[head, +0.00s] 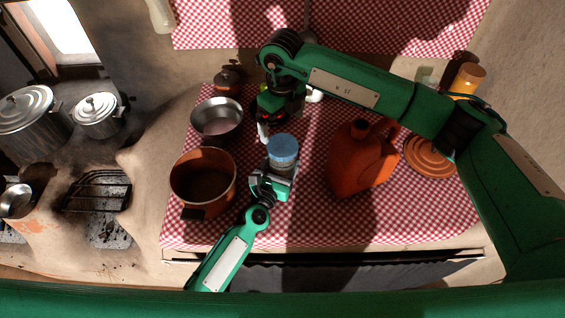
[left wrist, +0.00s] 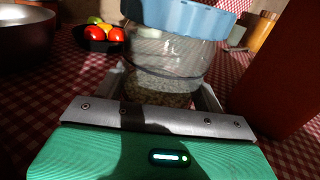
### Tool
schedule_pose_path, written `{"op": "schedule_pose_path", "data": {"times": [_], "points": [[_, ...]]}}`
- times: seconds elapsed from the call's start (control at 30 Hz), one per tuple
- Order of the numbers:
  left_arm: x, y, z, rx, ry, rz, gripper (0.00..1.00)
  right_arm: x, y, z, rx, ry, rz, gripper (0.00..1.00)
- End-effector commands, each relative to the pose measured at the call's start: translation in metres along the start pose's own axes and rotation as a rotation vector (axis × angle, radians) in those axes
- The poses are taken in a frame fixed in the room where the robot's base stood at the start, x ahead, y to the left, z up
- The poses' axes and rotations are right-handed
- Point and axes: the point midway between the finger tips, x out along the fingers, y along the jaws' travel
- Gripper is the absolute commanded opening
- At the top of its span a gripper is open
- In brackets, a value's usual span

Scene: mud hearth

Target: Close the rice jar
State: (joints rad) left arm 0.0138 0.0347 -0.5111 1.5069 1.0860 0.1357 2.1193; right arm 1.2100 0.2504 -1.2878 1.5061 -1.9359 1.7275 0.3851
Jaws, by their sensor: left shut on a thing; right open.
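The rice jar (head: 282,168) is clear with a blue lid (head: 283,147) on top, and stands at the middle of the checked cloth. In the left wrist view the jar (left wrist: 165,75) holds pale grains low down, and the blue lid (left wrist: 185,14) covers its mouth. I cannot tell whether the lid is tight. My left gripper (head: 275,180) is shut around the jar's body from the front. My right gripper (head: 264,132) is open and empty, just behind and left of the lid, apart from it. Its fingers are partly hidden by its own hand.
An orange pot (head: 203,208) and a metal bowl (head: 217,117) stand left of the jar. A red-orange jug (head: 360,160) stands close on the right, with an orange plate (head: 430,157) beyond. A dark bowl of fruit (left wrist: 98,42) lies behind. The cloth's front middle is clear.

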Motion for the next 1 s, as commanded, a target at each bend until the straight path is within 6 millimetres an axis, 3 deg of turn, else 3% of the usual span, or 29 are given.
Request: {"op": "schedule_pose_path", "data": {"times": [0.43, 0.8, 1.0], "points": [[0.000, 0.000, -0.001, -0.001, 0.001, 0.000, 0.06, 0.004, 0.000, 0.000, 0.008, 0.001, 0.000, 1.00], [0.000, 0.000, -0.001, -0.001, 0.001, 0.000, 0.06, 0.057, 0.001, 0.000, 0.008, 0.001, 0.000, 1.00], [0.000, 0.000, -0.001, -0.001, 0.001, 0.000, 0.06, 0.076, 0.000, 0.000, 0.009, 0.000, 0.000, 1.00]]}}
